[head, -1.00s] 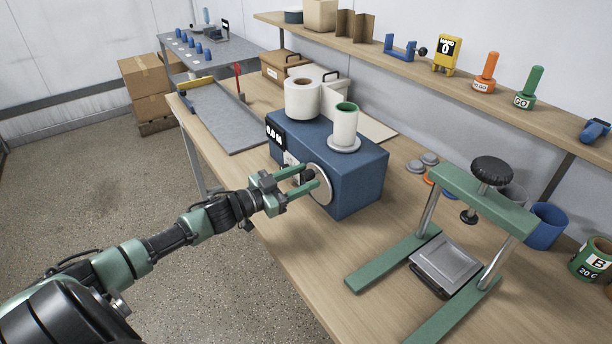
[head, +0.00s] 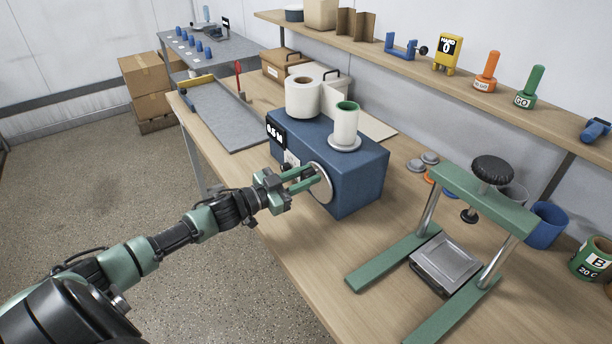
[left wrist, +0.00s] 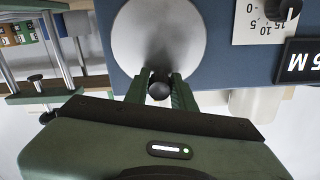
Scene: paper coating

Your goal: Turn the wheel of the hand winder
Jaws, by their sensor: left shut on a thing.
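The hand winder is a blue box (head: 362,180) on the wooden bench, with a pale round wheel (head: 322,186) on its near side. The wheel also fills the top middle of the left wrist view (left wrist: 150,28). My left gripper (head: 306,180) reaches the wheel from the left. In the left wrist view its green fingers are shut on the wheel's dark knob (left wrist: 160,86), near the disc's edge. The winder's black display (head: 276,134) appears to read 0.5 M. A white roll (head: 302,100) and a white core with a green rim (head: 345,125) stand on top. My right gripper is out of view.
A green press frame (head: 480,200) stands on the bench to the right. A grey cutting board (head: 225,118) lies at the left. A shelf (head: 400,65) along the wall holds several tools. Floor (head: 170,190) is free left of the bench.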

